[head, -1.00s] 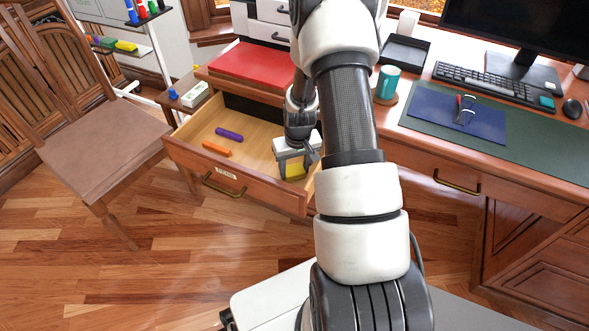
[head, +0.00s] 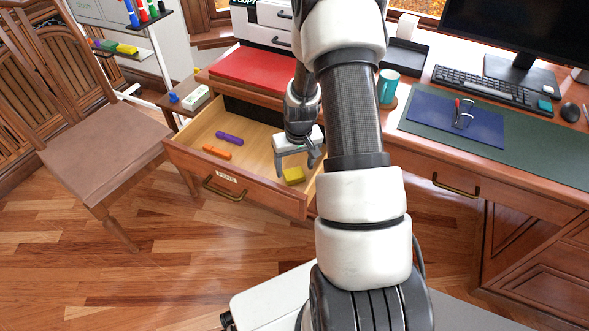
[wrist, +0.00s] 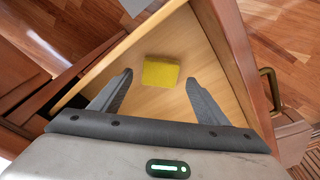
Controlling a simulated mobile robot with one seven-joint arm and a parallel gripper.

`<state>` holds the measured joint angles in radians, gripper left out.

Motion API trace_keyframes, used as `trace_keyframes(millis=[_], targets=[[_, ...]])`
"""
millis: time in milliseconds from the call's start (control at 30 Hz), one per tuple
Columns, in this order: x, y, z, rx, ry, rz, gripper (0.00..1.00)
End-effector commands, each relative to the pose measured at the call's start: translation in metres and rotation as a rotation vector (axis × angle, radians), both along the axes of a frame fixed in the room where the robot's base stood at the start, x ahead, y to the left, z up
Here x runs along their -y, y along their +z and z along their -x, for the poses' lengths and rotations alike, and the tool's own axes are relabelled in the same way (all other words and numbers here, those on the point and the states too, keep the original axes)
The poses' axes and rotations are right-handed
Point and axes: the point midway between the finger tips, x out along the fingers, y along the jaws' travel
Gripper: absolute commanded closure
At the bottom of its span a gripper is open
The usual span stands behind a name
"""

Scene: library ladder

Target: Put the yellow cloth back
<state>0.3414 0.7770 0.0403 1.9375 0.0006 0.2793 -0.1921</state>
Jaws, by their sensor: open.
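The yellow cloth (head: 293,175) is a small folded block lying on the floor of the open drawer (head: 238,184), near the drawer's right end. It also shows in the wrist view (wrist: 160,72), flat on the pale wood, beyond my fingertips. My gripper (head: 296,172) is open and empty, above the cloth inside the drawer's outline. In the wrist view its two fingers (wrist: 158,84) are spread wide, one to each side of the cloth and apart from it.
A chair (head: 100,160) stands left. A red folder (head: 258,65) lies behind the drawer. A rack shelf (head: 118,48) at upper left holds coloured items, one yellow.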

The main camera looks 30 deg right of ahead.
Motion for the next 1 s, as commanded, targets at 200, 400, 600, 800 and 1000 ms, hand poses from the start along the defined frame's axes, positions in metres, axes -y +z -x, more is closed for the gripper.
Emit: trace_keyframes(millis=[200, 400, 600, 800, 1000], targets=[[-0.001, 0.052, 0.007, 0.002, 0.0, 0.0, 0.31], [-0.001, 0.079, 0.011, 0.001, 0.0, 0.0, 0.31], [-0.008, 0.11, 0.012, 0.018, 0.008, 0.008, 0.31], [-0.045, 0.213, 0.032, 0.095, 0.042, 0.036, 0.31], [-0.091, 0.309, 0.09, 0.187, 0.075, 0.049, 0.31]])
